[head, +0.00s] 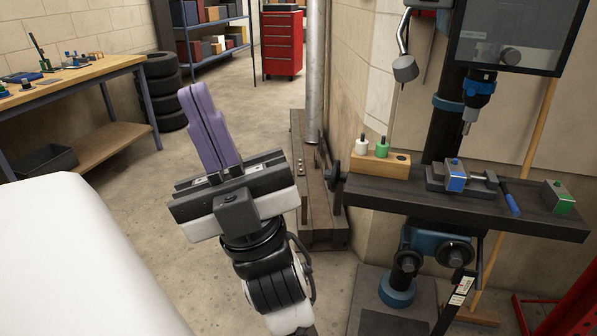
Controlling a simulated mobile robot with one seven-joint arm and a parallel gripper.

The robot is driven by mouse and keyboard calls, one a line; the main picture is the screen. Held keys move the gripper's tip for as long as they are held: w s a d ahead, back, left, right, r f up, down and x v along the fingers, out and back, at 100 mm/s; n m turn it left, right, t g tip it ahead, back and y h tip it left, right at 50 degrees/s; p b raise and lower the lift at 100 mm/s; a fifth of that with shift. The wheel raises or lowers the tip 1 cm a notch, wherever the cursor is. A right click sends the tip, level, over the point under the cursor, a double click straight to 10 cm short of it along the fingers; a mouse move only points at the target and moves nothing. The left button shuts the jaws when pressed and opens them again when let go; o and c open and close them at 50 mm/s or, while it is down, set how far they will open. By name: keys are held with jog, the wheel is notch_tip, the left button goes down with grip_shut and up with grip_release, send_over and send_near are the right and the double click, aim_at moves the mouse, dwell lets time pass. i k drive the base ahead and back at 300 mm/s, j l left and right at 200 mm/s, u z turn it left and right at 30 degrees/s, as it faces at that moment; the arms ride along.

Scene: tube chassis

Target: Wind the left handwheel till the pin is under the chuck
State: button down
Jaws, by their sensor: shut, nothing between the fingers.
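My gripper (187,92) has its purple fingers together and empty, pointing up over the floor, well left of the drill press. A dark handwheel (335,173) is at the left end of the press table (365,197). Two more dark round wheels or knobs, a left one (407,259) and a right one (455,254), are below the table. The chuck (469,116) hangs below the blue drill head, above the table. A grey vise with a blue face (455,178) sits on the table below the chuck. I cannot clearly make out the pin.
A wooden block (372,164) with white and green knobbed pieces stands on the table's left. A blue-handled tool (511,199) and a green-faced block (560,198) lie right. A clear guard (508,35) hangs above. A workbench (75,80) is at left; floor between is free.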

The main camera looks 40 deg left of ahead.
aim_at(333, 175)
jog(key=k+j+u, duration=0.1)
jog(key=j, duration=0.25)
jog(key=k+j+u, duration=0.15)
jog(key=j, duration=0.2)
jog(key=k+j+u, duration=0.1)
jog(key=j, duration=0.25)
jog(key=k+j+u, duration=0.1)
jog(key=j, duration=0.25)
